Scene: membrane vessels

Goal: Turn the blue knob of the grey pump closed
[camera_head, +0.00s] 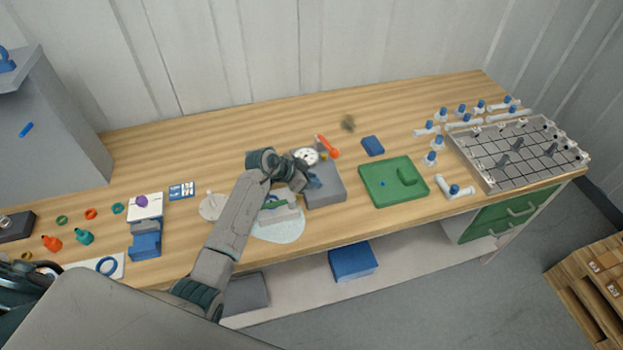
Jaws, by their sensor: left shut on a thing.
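The grey pump (328,192) is a grey box on the wooden bench near its front edge, at the middle of the view. A round white gauge (306,156) stands at its back left. The blue knob (314,182) shows as a small blue patch on the pump's left part, mostly hidden by my gripper. My left gripper (307,180) reaches over the pump from the left and is shut on the blue knob. The knob's turn angle cannot be made out. My right gripper is not in view.
An orange-red tool (327,146) lies just behind the pump. A green tray (393,194) is to its right, and a blue block (372,146) behind that. A pale round mat (279,229) lies at the front left. White fittings and a grid rack (512,158) fill the right end.

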